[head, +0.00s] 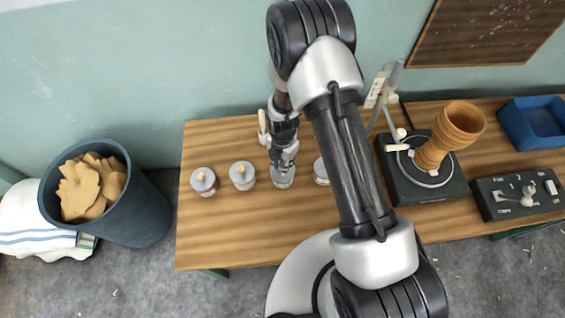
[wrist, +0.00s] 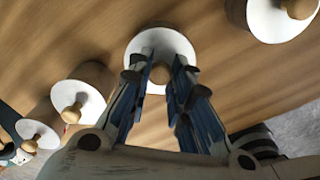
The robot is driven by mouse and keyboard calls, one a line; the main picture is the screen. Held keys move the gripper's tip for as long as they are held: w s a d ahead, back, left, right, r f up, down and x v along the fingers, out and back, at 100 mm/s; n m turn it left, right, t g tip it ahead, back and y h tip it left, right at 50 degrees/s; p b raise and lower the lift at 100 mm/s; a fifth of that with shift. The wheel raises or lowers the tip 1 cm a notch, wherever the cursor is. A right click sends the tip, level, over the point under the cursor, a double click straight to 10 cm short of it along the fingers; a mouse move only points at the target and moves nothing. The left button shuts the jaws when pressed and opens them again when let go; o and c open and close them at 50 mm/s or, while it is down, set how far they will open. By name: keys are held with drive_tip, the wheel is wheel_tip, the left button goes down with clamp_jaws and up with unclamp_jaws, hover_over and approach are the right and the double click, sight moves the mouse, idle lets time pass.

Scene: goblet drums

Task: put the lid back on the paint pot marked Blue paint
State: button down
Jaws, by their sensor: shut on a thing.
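My gripper (head: 284,163) reaches down to the third paint pot (head: 282,181) from the left in the row on the table. In the wrist view its two fingers (wrist: 162,72) are shut on the wooden knob of a round white lid (wrist: 158,36). In the head view the lid is at the pot's top; I cannot tell whether it rests on the rim or is just above it. Two lidded pots stand to its left, the nearer (head: 242,176) and the farther (head: 203,182). Another pot (head: 321,172) is to its right, partly behind my arm. The labels are too small to read.
A blue bin (head: 146,212) of wooden offcuts stands left of the table (head: 215,240). At right are a black turntable machine (head: 438,187) bearing a wooden goblet shape (head: 448,135), a control box (head: 515,194) and a blue tray (head: 535,122). The table's front left is clear.

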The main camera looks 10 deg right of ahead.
idle(0.4)
drive_tip(key=c, duration=1.4)
unclamp_jaws()
drive_tip(key=shift+o, duration=0.5)
drive_tip(key=o, duration=0.4)
drive_tip(key=shift+r, duration=0.1)
drive_tip(key=shift+r+p, duration=2.2)
drive_tip(key=shift+r, duration=1.2)
